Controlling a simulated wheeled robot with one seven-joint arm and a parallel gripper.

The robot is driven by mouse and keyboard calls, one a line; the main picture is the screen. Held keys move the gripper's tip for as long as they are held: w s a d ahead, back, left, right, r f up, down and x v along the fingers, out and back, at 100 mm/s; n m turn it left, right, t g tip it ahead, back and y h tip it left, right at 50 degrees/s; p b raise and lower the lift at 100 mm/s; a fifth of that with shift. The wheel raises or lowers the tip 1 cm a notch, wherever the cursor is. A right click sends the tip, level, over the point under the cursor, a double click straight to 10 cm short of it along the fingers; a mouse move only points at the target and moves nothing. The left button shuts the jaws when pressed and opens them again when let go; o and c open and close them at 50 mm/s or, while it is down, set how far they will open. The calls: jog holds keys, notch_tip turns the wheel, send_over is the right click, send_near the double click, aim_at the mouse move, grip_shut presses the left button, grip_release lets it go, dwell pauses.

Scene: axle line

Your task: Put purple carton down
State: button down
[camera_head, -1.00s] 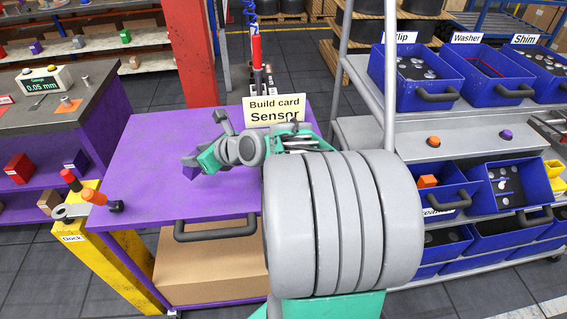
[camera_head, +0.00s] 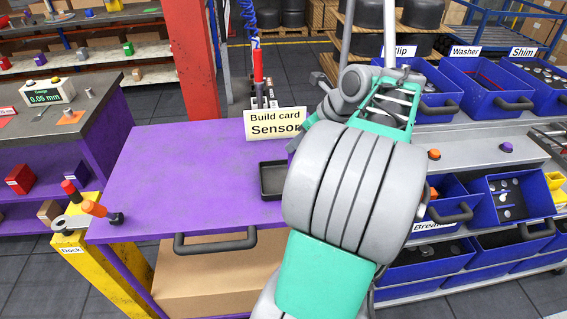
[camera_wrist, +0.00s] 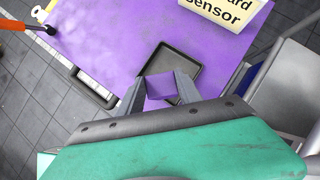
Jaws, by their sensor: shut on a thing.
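The purple carton (camera_wrist: 160,90) is between the two grey fingers of my gripper (camera_wrist: 162,84) in the wrist view. The gripper is shut on it. A black shallow tray (camera_wrist: 181,60) lies beyond the carton on the purple tabletop (camera_wrist: 110,45), and the carton covers its near edge in that view. I cannot tell the height of the carton above the table. In the head view the tray (camera_head: 272,193) shows at the right side of the purple table (camera_head: 185,185); my arm hides the gripper and carton.
A build card sign (camera_head: 275,124) reading "Sensor" stands behind the tray. A rack with blue bins (camera_head: 485,85) is on the right. A dark-topped bench with a gauge (camera_head: 48,93) is on the left. The middle and left of the purple tabletop are clear.

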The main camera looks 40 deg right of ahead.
jog(key=d+x, duration=0.1)
jog(key=x, duration=1)
jog(key=shift+d+f+b, duration=0.2)
jog(key=shift+d+b, duration=0.05)
jog(key=shift+b, duration=0.15)
jog(key=c, duration=0.8)
grip_release()
jog(key=shift+f, duration=0.1)
